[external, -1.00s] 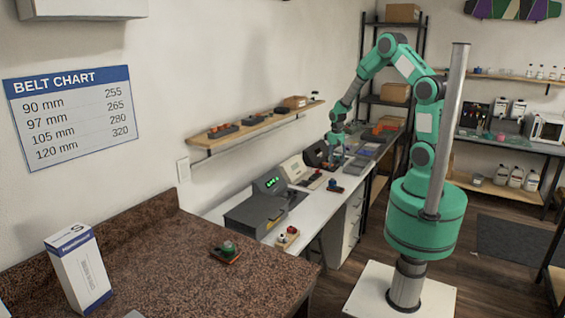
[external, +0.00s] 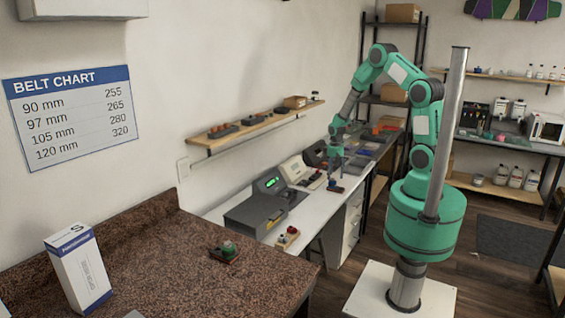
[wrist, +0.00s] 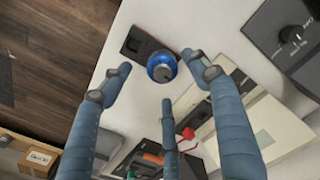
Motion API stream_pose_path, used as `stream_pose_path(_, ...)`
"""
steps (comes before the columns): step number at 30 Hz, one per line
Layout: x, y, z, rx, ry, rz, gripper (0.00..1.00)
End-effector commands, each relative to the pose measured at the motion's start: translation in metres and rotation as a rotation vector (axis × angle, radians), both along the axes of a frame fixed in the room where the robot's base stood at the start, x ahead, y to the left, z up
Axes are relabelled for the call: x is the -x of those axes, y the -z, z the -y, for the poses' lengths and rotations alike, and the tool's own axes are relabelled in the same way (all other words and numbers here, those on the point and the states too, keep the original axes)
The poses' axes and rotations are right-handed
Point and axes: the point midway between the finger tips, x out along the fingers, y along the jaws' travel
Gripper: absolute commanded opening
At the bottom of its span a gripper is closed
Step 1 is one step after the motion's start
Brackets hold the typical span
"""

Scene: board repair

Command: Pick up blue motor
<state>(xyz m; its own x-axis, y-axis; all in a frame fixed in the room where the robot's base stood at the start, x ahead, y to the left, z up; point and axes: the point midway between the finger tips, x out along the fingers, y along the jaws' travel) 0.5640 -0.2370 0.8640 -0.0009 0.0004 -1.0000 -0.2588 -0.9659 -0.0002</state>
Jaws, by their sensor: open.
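The blue motor (wrist: 162,66) is a small round blue part with a grey top. It sits beside a dark square plate (wrist: 138,42) on the white bench, and whether the two are joined I cannot tell. In the external view the motor (external: 335,187) is small, near the bench's front edge. My gripper (wrist: 158,74) has three blue-grey fingers spread open, with nothing held. In the wrist view their tips surround the motor without visible contact. In the external view my gripper (external: 335,171) is just above the motor.
A grey machine with a green display (external: 257,208) stands left of the motor, and a cream device (external: 295,169) stands behind. A red part (wrist: 187,134) lies near one finger. A dark device with a knob (wrist: 285,38) is at the right. The wooden floor (wrist: 50,50) lies past the bench edge.

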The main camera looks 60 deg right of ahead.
Motion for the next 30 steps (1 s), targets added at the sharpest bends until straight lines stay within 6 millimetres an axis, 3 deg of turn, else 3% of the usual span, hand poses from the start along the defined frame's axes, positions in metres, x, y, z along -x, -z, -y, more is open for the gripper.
stream_pose_path(16,-0.001,0.009,0.000,0.000,0.000,0.000,0.61)
stream_pose_path(30,-0.002,0.055,0.002,0.000,0.000,0.000,0.61)
